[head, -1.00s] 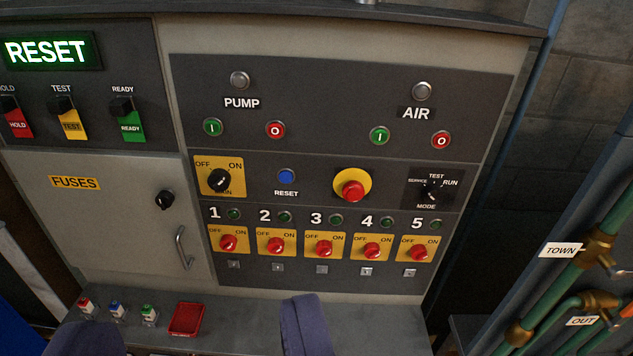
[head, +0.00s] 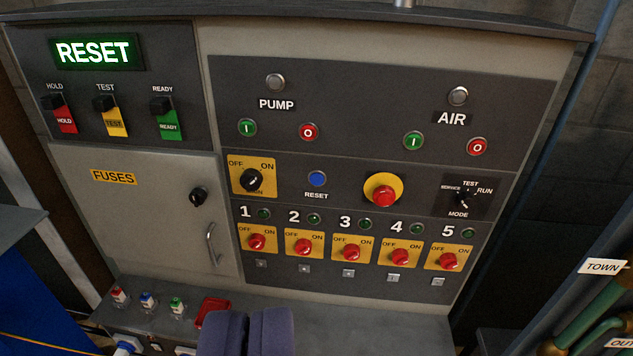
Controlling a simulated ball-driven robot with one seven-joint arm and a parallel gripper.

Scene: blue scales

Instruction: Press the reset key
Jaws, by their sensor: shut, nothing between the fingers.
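The reset key is a round blue button (head: 317,178) in the middle of the control panel, with the word RESET under it. It sits between the yellow OFF/ON rotary switch (head: 251,178) and the red mushroom button on a yellow disc (head: 383,190). A lit green RESET sign (head: 94,52) shows at the upper left. My gripper (head: 247,312) shows as two purple-grey fingers at the bottom edge. It is shut and empty, below the panel and apart from the blue button.
A row of red rotary switches (head: 352,252) lies below the blue button. A ledge (head: 340,325) under the panel bears a red tray (head: 212,308) and small coloured buttons (head: 148,301). Pipes (head: 590,310) stand at the right. The space before the panel looks clear.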

